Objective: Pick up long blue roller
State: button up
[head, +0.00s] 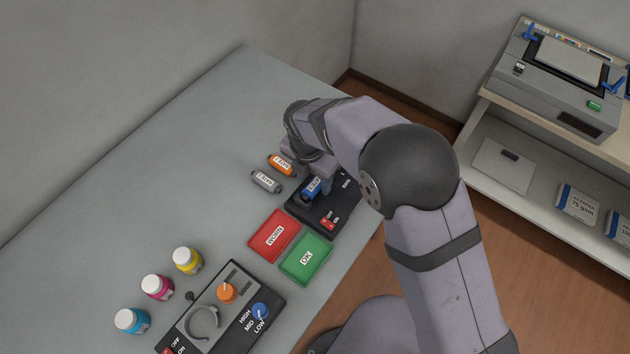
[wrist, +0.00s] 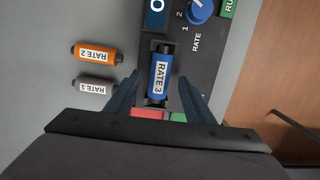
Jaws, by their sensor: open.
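The blue roller (head: 311,187) is labelled RATE 3 and lies on a black device (head: 301,212). In the wrist view the blue roller (wrist: 160,77) sits between the two fingers of my gripper (wrist: 158,88). The gripper is open, with a finger on each side and a gap visible between each finger and the roller. I cannot tell how far above the roller the fingertips are. In the head view my arm covers part of the device and the fingers.
An orange roller (wrist: 96,54) and a grey roller (wrist: 94,87) lie on the table left of the device. A red tray (head: 256,248) and a green tray (head: 287,272) are close by. A control panel (head: 268,294) and several bottles stand farther off. The table's left side is clear.

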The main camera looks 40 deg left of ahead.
jog(key=shift+w+f, duration=0.15)
jog(key=shift+f, duration=0.85)
jog(key=shift+c, duration=0.5)
grip_shut()
jog(key=shift+r, duration=0.1)
